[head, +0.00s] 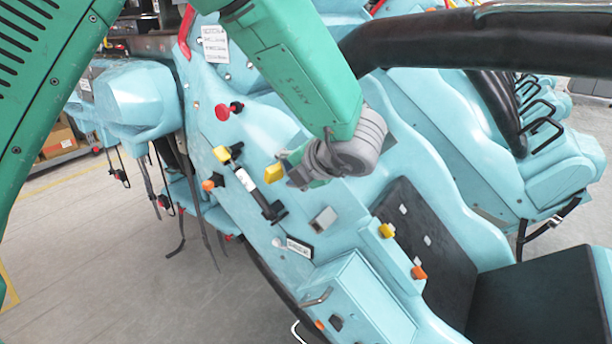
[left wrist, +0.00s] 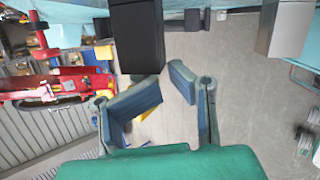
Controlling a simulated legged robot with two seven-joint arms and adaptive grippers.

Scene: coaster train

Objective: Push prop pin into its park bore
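A red-knobbed pin (head: 223,112) sticks out of the light-blue train panel (head: 325,252) in the head view; I take it as the prop pin but cannot be sure. Below it a white and black strut (head: 250,188) lies slanted along the panel. I cannot make out the park bore. A gripper, which I take as my right (head: 294,176), is close to the panel, right of the strut and beside a yellow block (head: 274,173); its fingertips are mostly hidden. My left gripper (left wrist: 158,100) is open and empty in the left wrist view, over the floor.
Yellow (head: 386,231) and orange (head: 418,272) knobs stand by a black seat (head: 545,290). A thick black bar (head: 450,38) crosses the upper right. A dark block (left wrist: 137,38) is beyond my left gripper, with red equipment (left wrist: 70,82) to the left.

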